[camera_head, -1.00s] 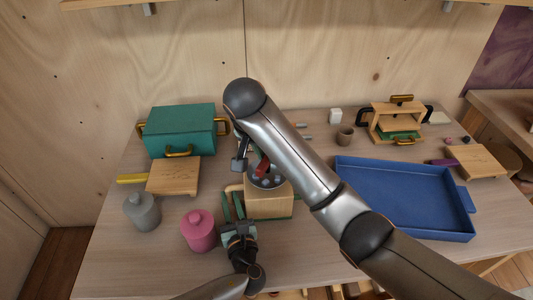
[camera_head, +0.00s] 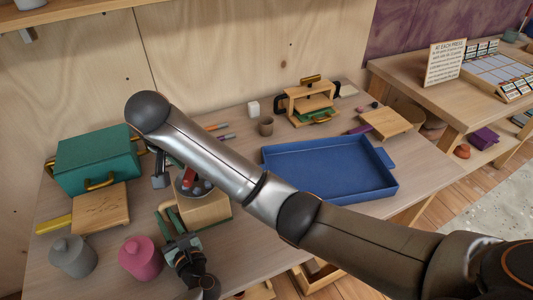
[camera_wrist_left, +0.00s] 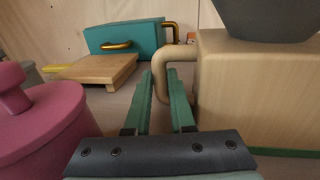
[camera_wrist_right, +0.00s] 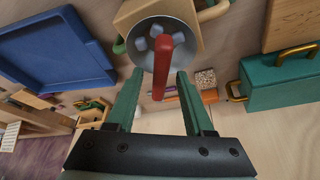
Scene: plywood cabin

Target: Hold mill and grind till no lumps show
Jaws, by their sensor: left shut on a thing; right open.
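The mill (camera_head: 208,212) is a pale wooden box with a grey bowl on top, standing on the table. Several pale grey lumps (camera_wrist_right: 157,30) show in the bowl in the right wrist view. My left gripper (camera_head: 168,216) is shut on the mill's tan side handle (camera_wrist_left: 159,68), at the box's left. My right gripper (camera_wrist_right: 160,90) is open above the bowl, with its fingers on either side of the red crank knob (camera_wrist_right: 162,65) and gaps showing. In the head view my right arm partly hides the bowl and the knob.
A pink lidded jar (camera_head: 140,260) and a grey one (camera_head: 72,256) stand left of my left gripper. A teal box (camera_head: 98,158) and a wooden board (camera_head: 100,207) lie behind them. A blue tray (camera_head: 330,175) fills the table's right, under my right arm.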

